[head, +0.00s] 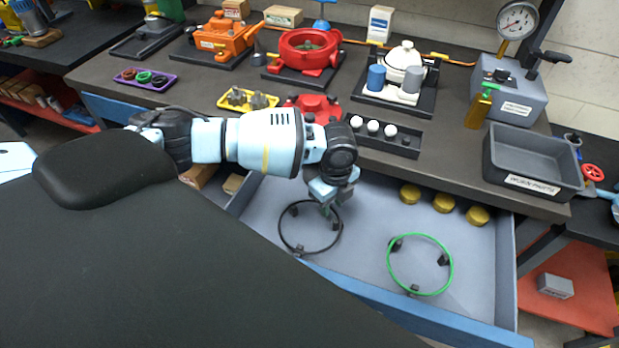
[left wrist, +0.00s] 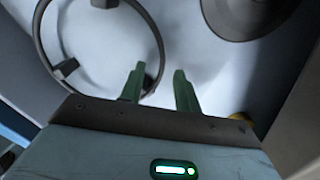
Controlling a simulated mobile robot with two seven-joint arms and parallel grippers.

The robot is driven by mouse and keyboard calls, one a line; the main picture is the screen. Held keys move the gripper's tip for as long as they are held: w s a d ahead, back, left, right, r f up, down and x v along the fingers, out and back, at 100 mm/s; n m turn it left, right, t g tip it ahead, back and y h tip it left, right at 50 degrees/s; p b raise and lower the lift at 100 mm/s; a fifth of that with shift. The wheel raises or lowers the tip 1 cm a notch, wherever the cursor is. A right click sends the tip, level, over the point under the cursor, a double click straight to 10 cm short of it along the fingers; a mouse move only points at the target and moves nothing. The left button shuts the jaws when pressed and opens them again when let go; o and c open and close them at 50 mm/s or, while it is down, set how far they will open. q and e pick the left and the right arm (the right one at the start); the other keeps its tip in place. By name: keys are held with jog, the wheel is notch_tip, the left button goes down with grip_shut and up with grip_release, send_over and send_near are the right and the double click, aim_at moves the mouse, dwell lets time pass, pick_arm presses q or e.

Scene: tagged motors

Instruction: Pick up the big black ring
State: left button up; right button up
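The big black ring (head: 279,230) lies in the open drawer, held on small dark blocks. My left gripper (head: 325,205) is over the ring's far right side, pointing down; its fingers are partly hidden in the head view. In the left wrist view, the black ring (left wrist: 159,52) fills the upper left. The open, empty fingers of my left gripper (left wrist: 160,80) show there, one over the inside of the ring and one outside, with the rim and a dark block between them. I cannot tell how far above the rim they are. My right gripper is not in view.
A green ring (head: 452,262) lies in the same drawer (head: 365,265), to the right. Several yellow round pieces (head: 443,203) stand at the drawer's back. The workbench edge overhangs behind. A grey tray (head: 530,165) and a black holder with white knobs (head: 385,137) stand on the bench.

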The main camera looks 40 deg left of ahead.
pick_arm(q)
jog(key=shift+f, duration=0.1)
grip_shut()
dwell(0.4)
notch_tip(320, 180, up, 10)
jog(key=shift+r+p, duration=0.25)
jog(key=shift+p, duration=0.05)
dwell(0.3)
jog(key=shift+s+f, duration=0.1)
dwell(0.4)
